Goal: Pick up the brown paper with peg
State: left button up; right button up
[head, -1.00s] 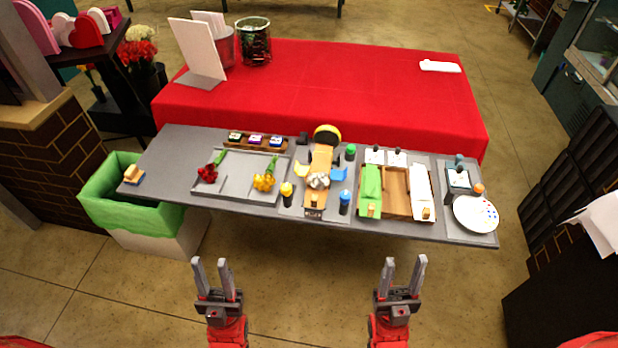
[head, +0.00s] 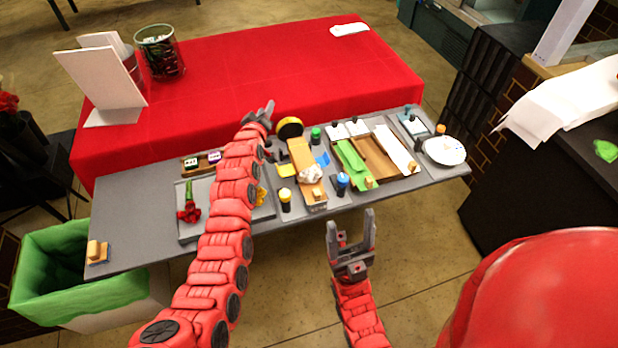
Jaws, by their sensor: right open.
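A long brown strip (head: 302,156), which looks like the brown paper, lies on the mat in the middle of the grey table. A small wooden peg (head: 317,195) sits at its near end and a crumpled silvery thing (head: 310,173) lies on it. My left gripper (head: 262,110) is stretched over the table's far edge, left of the strip's far end and apart from it; its jaw opening is unclear. My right gripper (head: 350,225) is open and empty in front of the table, below and right of the strip.
Yellow (head: 285,200) and blue (head: 342,184) bottles flank the strip's near end. My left arm covers part of the grey flower tray (head: 185,230). A green-lined bin (head: 45,265) stands at left.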

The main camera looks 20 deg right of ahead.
pick_arm(q)
jog(key=s+d+r+m+g, duration=0.2)
jog(key=s+d+r+g, duration=0.1)
jog(key=s+d+g, duration=0.75)
jog(key=s+r+g+y+p, duration=0.1)
jog(key=s+r+g+y, duration=0.15)
jog(key=s, duration=0.45)
jog(key=m+g+y+p, duration=0.1)
jog(key=y+p, duration=0.2)
send_over(316, 190)
notch_tip(316, 190, down, 9)
jog(key=shift+f, duration=0.1)
notch_tip(316, 190, down, 4)
jog(key=shift+s+f+p, duration=0.1)
jog(key=shift+p, duration=1.1)
jog(key=shift+f, duration=0.7)
grip_shut()
